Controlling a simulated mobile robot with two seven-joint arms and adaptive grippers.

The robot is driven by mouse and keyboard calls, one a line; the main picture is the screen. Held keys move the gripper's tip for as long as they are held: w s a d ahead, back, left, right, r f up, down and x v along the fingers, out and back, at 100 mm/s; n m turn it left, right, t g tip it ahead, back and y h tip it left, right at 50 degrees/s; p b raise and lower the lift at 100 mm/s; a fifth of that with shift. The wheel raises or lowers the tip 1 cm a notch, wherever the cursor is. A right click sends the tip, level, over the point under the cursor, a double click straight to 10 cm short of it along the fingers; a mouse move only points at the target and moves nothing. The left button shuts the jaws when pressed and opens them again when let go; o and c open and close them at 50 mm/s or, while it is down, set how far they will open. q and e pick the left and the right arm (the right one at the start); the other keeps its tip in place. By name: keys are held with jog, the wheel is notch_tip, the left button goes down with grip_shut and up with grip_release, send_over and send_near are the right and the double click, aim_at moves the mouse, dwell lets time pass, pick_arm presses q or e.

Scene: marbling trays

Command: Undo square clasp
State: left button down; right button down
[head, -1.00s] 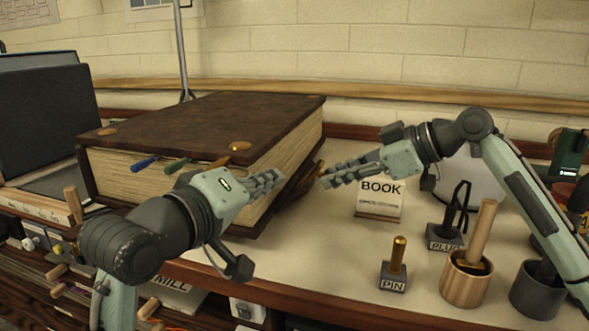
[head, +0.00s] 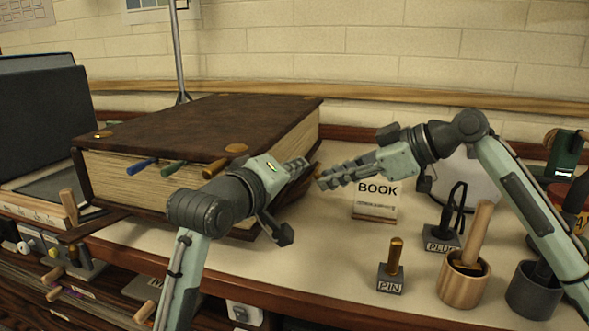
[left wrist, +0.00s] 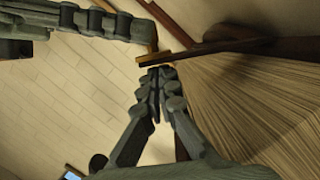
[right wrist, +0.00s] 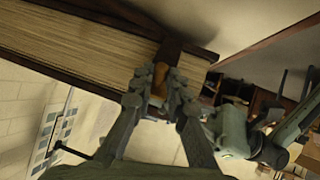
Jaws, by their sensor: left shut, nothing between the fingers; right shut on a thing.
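A thick book (head: 240,110) with a brown cover lies on the table, its page edges facing me and to the right. A dark strap (left wrist: 230,47) with a brass-coloured end (left wrist: 150,59) reaches out from the cover at the right side. My right gripper (head: 320,184) is shut on a small brass piece (right wrist: 160,84) beside the book. My left gripper (head: 307,165) is shut and empty, its tips close to the strap end in the left wrist view (left wrist: 157,72). Whether they touch it is unclear. The fingers largely hide the clasp, so its square shape cannot be made out.
Blue, green and brown sticks project from the book's front. The table between is clear.

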pick_arm(q)
jog(key=shift+s+d+f+m, duration=0.3)
jog(key=shift+d+f, duration=0.25)
jog(key=shift+d, duration=0.15)
pick_arm(e)
jog(key=shift+a+r, duration=0.1)
pick_arm(q)
jog(key=shift+d+f+g, duration=0.1)
jog(key=shift+g, duration=0.2)
pick_arm(e)
jog(key=c, duration=1.5)
grip_release()
jog(key=shift+r, duration=0.1)
jog(key=shift+r, duration=0.1)
